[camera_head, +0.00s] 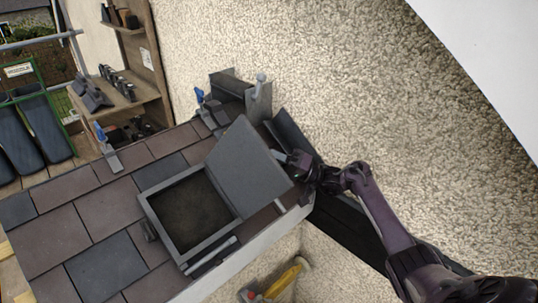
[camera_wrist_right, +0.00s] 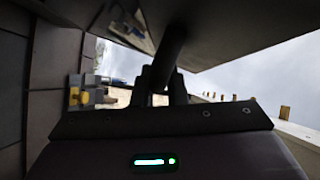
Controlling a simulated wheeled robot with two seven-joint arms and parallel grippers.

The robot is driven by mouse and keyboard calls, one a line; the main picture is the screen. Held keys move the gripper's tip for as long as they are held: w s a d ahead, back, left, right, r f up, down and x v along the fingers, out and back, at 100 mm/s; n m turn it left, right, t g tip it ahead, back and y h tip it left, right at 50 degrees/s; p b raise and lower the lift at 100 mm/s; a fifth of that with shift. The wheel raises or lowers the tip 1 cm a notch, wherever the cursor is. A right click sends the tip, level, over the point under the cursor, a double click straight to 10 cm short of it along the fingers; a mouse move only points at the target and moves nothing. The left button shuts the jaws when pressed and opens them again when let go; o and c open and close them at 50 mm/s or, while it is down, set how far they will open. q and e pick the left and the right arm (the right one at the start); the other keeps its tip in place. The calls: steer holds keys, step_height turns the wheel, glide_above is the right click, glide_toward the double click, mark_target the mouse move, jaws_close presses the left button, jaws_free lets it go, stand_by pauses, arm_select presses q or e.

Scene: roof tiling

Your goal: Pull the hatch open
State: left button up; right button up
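The roof hatch has a dark grey lid (camera_head: 247,172) that stands raised and tilted over to the right. Its square frame (camera_head: 232,232) surrounds a dark opening (camera_head: 190,212). My right gripper (camera_head: 290,160) is at the lid's far right edge in the head view. In the right wrist view my right gripper (camera_wrist_right: 163,88) has its fingers close around a dark bar (camera_wrist_right: 172,45), which runs up to the lid's dark underside (camera_wrist_right: 215,35). The bar looks like the hatch handle. My left gripper is not in view.
Brown and grey tiles (camera_head: 104,212) cover the roof left of the hatch. A grey bar (camera_head: 212,256) lies by its near edge. A rough wall (camera_head: 400,100) rises behind. Wooden shelves (camera_head: 140,85) and a green rack (camera_head: 35,125) with dark tiles stand at the left.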

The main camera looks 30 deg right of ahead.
steer(key=o, duration=0.4)
steer(key=shift+o, duration=0.2)
steer(key=b+v, duration=0.3)
steer(key=v, duration=0.4)
steer(key=shift+s+d+f, duration=0.2)
steer(key=shift+d+f, duration=0.05)
steer(key=shift+d, duration=0.05)
steer(key=shift+f, duration=0.1)
